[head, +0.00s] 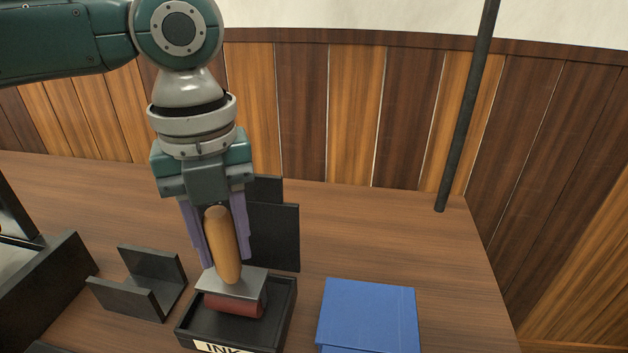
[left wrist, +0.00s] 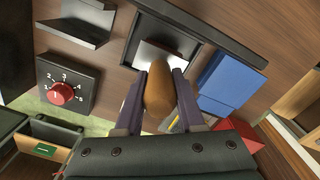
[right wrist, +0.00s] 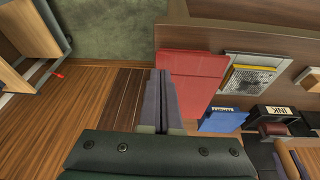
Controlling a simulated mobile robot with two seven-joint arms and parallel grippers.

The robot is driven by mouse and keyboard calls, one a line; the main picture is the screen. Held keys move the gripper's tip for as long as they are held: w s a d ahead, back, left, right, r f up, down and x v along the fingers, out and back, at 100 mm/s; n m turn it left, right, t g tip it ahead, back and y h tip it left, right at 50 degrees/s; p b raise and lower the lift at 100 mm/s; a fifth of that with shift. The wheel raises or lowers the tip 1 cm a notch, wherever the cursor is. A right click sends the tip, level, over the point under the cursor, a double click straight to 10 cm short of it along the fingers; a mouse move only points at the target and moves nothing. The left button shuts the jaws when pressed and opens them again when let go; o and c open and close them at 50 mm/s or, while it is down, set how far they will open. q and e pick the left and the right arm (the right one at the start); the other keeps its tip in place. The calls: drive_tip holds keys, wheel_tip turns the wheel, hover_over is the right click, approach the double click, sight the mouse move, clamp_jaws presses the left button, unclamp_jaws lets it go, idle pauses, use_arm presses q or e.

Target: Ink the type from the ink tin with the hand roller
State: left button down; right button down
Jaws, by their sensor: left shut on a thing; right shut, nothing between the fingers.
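The hand roller has a wooden handle (head: 222,245), a grey metal frame and a dark red roller (head: 234,303). My left gripper (head: 224,262) is shut on the handle, which also shows between its fingers in the left wrist view (left wrist: 158,92). The roller is low over or in the black ink tin (head: 285,312), labelled INK; I cannot tell whether it touches the bottom. In the right wrist view the tin (right wrist: 272,111) and roller show at the right. A grey speckled plate (right wrist: 252,78), possibly the type, lies there in a pale frame. My right gripper (right wrist: 160,75) is shut and empty.
A black cradle (head: 140,285) stands left of the tin, a blue block (head: 368,315) right of it. A black upright panel (head: 272,235) is behind. A red flat thing (right wrist: 190,85) lies near my right gripper. A dial box (left wrist: 66,90) shows in the left wrist view.

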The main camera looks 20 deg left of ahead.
sight(215, 212)
use_arm(q)
drive_tip(key=shift+f, duration=0.3)
use_arm(e)
drive_tip(key=shift+f, duration=0.15)
use_arm(q)
drive_tip(key=shift+f, duration=0.15)
use_arm(e)
drive_tip(key=shift+r, duration=0.35)
idle(1.5)
